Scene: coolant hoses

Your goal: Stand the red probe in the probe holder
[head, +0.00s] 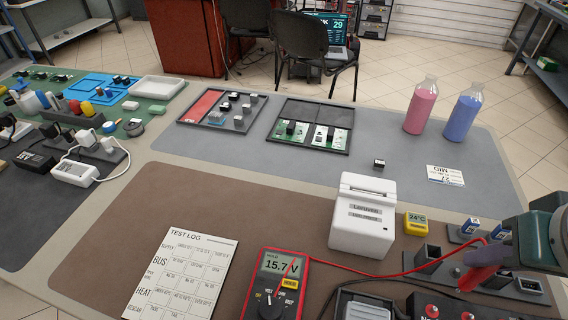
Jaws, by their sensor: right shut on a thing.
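The red probe (480,277) is held low over the right side of the bench, tilted, with its red lead running left to the red multimeter (283,285). My right gripper (491,259) is shut on the probe. The dark grey probe holder (428,254) appears to be the block with upright square sockets under and left of the gripper. The gripper and probe hide part of it. I cannot tell whether the probe tip touches it. My left gripper is not in view.
A white label printer (363,215) and a yellow thermometer (416,223) stand left of the holder. A black box with red knobs (450,308) is in front. Pink (421,108) and blue bottles (462,114) stand further back. The brown mat's middle is clear.

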